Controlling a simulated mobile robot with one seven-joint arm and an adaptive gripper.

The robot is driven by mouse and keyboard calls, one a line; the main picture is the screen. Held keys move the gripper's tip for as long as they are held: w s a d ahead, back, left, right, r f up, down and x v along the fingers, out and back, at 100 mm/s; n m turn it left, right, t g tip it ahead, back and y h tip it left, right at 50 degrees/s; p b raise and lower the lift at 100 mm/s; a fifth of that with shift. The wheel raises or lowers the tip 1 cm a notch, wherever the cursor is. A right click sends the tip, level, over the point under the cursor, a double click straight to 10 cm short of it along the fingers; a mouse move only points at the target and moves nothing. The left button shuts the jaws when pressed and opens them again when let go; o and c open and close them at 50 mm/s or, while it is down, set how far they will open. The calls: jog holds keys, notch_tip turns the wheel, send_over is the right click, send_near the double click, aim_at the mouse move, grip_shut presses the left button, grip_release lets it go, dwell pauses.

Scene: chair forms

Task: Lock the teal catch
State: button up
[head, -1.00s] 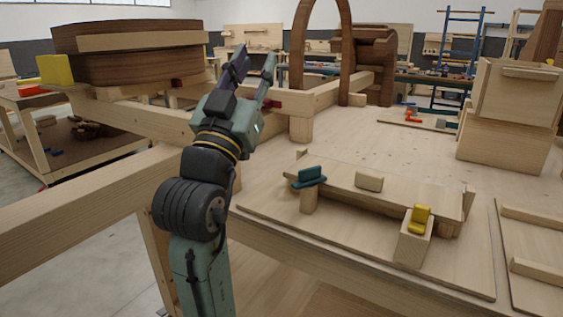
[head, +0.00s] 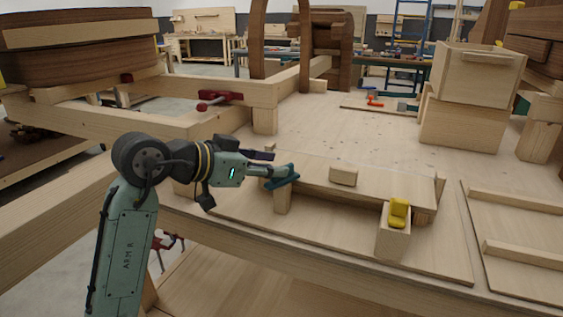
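The teal catch (head: 283,184) is a small bar on a wooden post (head: 283,200) at the left front of a wooden chair form (head: 315,180). It lies slanted, its right end towards the form's panel. My gripper (head: 274,163) reaches in from the left, just above and behind the catch. Its two fingers show apart, one dark and one grey-green. The nearer finger overlaps the catch in the picture; I cannot tell whether it touches. Nothing shows held between the fingers.
A yellow catch (head: 399,212) stands on a wooden block (head: 393,240) at the form's right front. A small wooden block (head: 343,174) sits on the panel. A red clamp (head: 220,98) is on the beam behind my arm. The bench behind the form is mostly clear.

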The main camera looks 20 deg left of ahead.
jog(key=shift+p+x, duration=0.35)
jog(key=shift+x, duration=1.55)
jog(key=shift+c, duration=0.4)
grip_shut()
